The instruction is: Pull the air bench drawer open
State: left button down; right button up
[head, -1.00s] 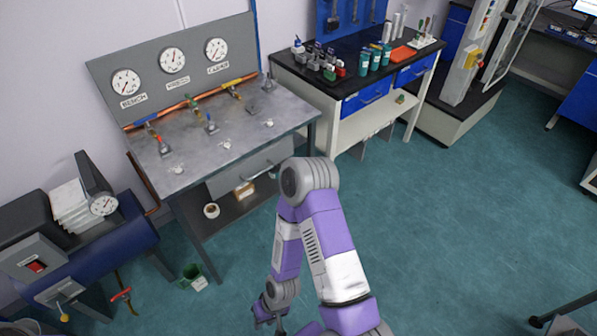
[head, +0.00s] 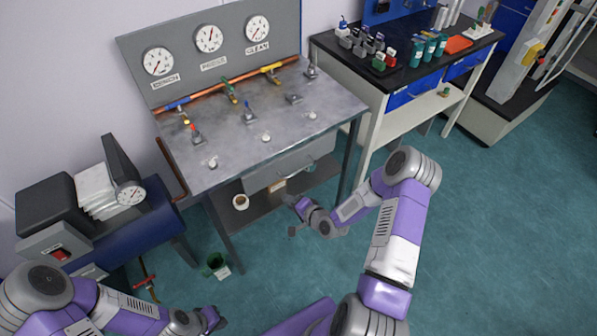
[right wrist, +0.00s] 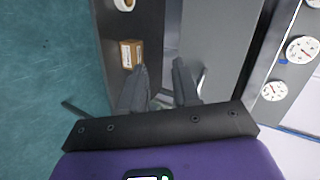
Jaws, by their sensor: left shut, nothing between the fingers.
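The air bench (head: 240,130) has a grey metal top, three gauges and a pipe with valves. Its grey drawer (head: 265,178) sits under the top and looks shut; its handle is small and partly unclear. In the right wrist view the drawer front (right wrist: 215,45) stands to the right, with a bit of light metal (right wrist: 201,80) beside the right finger. My right gripper (head: 290,214) is open, in front of and below the drawer; its two fingers (right wrist: 160,70) stand apart with nothing held. My left gripper (head: 214,320) is shut and empty, low at the left.
The bench's lower shelf holds a tape roll (head: 240,202) and a small carton (right wrist: 131,53). A black-topped worktable (head: 330,45) stands to the right. Floor at right is clear.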

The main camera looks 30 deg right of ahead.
aim_at(299, 171)
jog(key=w+d+r+m+t+h, duration=0.2)
jog(key=d+r+m+t, duration=0.15)
jog(key=d, duration=0.55)
jog(key=x, duration=0.2)
jog(key=b+x, duration=0.1)
jog(key=x, duration=0.4)
jog(key=shift+w+a+r+b, duration=0.15)
jog(key=shift+w+r+b, duration=0.1)
jog(key=shift+b, duration=0.1)
grip_shut()
